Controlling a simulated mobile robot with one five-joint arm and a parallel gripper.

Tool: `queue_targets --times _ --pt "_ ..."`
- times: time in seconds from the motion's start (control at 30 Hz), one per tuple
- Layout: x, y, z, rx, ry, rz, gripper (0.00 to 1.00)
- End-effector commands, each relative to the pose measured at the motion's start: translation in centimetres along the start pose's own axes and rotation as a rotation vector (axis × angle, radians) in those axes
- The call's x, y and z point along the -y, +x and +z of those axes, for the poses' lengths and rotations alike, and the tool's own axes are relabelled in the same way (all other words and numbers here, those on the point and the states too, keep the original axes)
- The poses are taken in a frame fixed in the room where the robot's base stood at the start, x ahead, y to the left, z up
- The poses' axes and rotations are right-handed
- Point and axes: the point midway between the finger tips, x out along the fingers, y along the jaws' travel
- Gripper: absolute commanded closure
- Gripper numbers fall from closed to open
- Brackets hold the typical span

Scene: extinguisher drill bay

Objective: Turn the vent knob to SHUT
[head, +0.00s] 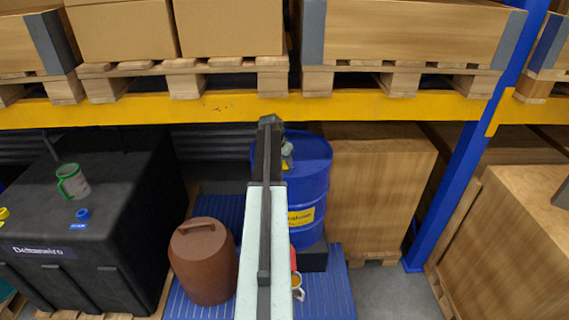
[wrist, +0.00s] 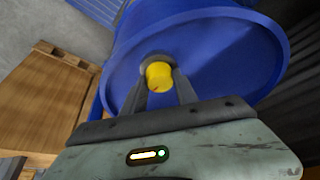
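A yellow knob (wrist: 159,77) with a dark collar sits on the top of the blue drum (wrist: 215,60). I take it to be the vent knob; no SHUT mark is readable. In the wrist view my gripper (wrist: 160,84) has one finger on each side of the knob, with no clear gap showing, so it appears shut on it. In the head view the drum (head: 310,185) stands under the shelf behind my arm, which hides part of it. My gripper (head: 286,152) shows small and partly hidden over the drum's top, and the knob is not clear there.
A yellow shelf beam (head: 390,108) with loaded pallets crosses above the drum. Left are a black tank (head: 110,240) with a green-handled mug (head: 72,181) on top, and a brown canister (head: 205,265). Right are a large box (head: 375,195) and a blue post (head: 450,185).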

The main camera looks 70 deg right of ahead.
Motion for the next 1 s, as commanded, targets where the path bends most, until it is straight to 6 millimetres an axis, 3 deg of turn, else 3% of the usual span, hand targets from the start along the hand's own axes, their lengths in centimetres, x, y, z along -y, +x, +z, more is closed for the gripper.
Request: queue_targets --times 0.03,0.07,0.47,1.0 --pt "-0.04 0.00 0.00 0.000 0.000 0.001 0.94" --pt "-0.04 0.00 0.00 0.000 0.000 0.001 1.00" --pt "-0.17 -0.01 0.04 0.000 -0.064 -0.026 1.00" --pt "-0.40 0.03 -0.01 0.002 -0.484 -0.202 1.00"
